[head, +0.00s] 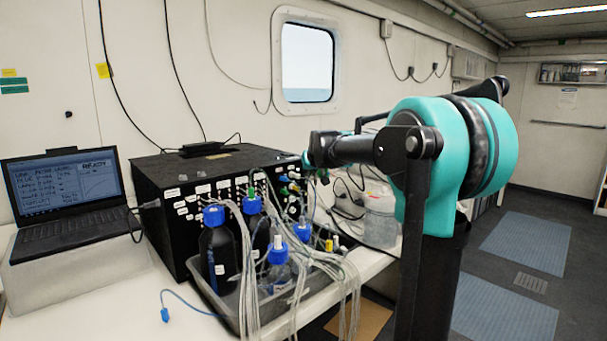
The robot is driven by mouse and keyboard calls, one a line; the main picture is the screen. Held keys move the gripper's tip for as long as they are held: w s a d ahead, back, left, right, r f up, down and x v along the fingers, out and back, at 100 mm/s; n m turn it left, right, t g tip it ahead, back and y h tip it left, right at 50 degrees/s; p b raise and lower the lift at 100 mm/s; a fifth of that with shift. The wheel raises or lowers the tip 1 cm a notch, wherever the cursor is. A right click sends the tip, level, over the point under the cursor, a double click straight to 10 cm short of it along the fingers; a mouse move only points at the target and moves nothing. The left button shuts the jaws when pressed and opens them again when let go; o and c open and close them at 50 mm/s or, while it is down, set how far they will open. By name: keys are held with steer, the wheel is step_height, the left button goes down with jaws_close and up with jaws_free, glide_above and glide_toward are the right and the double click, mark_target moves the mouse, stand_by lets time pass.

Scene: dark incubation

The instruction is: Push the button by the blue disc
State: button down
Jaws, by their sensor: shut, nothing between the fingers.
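A black instrument box (160,172) stands on the bench, its front panel crowded with small white labels, ports and tubes. Small green, yellow and blue fittings (291,186) show near the right part of this panel. I cannot make out a button or a clear blue disc on it; tubes, bottles and my arm cover parts of the front. My teal and black arm comes in from the right and reaches toward the box's right end. My gripper's fingers do not show; they are hidden beyond the arm or too small to pick out.
A grey tray (217,299) in front of the box holds dark and clear bottles with blue caps (213,216) and many loose tubes. A laptop (66,185) stands at left. A clear container (381,222) stands right of the box. The floor at right is open.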

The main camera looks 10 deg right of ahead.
steer(key=s+d, duration=0.3)
steer(key=s, duration=0.2)
steer(key=shift+d, duration=0.3)
stand_by(0.4)
